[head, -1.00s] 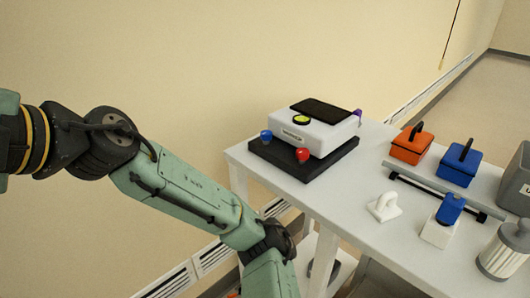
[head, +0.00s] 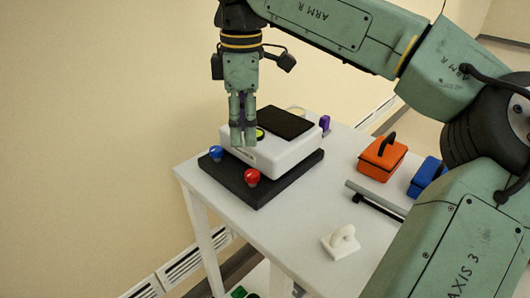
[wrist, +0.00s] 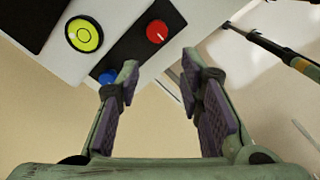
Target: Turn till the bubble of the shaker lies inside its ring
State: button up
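The shaker has a white body (head: 285,155) on a black base (head: 275,186), with a dark plate (head: 286,121) on top. Its round yellow-green level (wrist: 84,34) shows whole in the wrist view. A dark ring is marked on it, but the bubble's exact place is too small to tell. In the head view my fingers partly cover the level (head: 260,133). A blue knob (head: 216,152) and a red knob (head: 251,176) stand at the base's front corners. My gripper (head: 243,143) points down above the shaker's front. Its fingers are apart and empty in the wrist view (wrist: 160,72), with the blue knob partly behind the left finger.
The shaker stands on a white table (head: 300,226) by the wall. An orange box (head: 381,158), a blue box (head: 425,177), a grey rail (head: 376,200) and a white handled block (head: 341,242) lie to the right. A purple item (head: 324,123) is behind the shaker.

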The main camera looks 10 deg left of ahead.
aim_at(252, 173)
jog(key=f, duration=0.3)
jog(key=f+p, duration=0.1)
jog(key=f, duration=0.3)
jog(key=d+f+p, duration=0.1)
jog(key=f, duration=0.2)
jog(key=shift+w+f, duration=0.3)
jog(key=shift+w, duration=0.05)
jog(key=shift+c, duration=0.3)
grip_shut()
